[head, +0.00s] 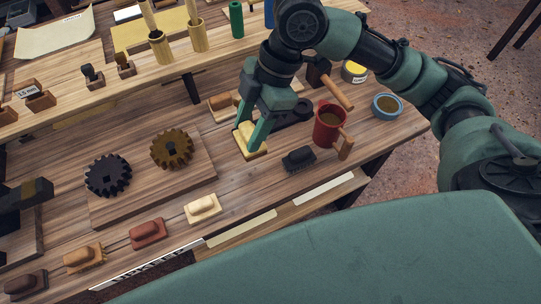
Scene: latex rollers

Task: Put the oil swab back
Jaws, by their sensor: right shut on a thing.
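My right gripper (249,137) reaches down from the top right and is shut on a pale yellow block, which I take to be the oil swab (245,131). The swab is at a shallow, light wooden tray or base (254,154) right of the middle of the bench. The fingers hide part of the swab, and I cannot tell whether it rests on the base or is held just above it. My left gripper is not in view.
A blue bowl (386,106) is farther right. Two gears (171,148) lie left. Several brushes (203,208) line the front edge.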

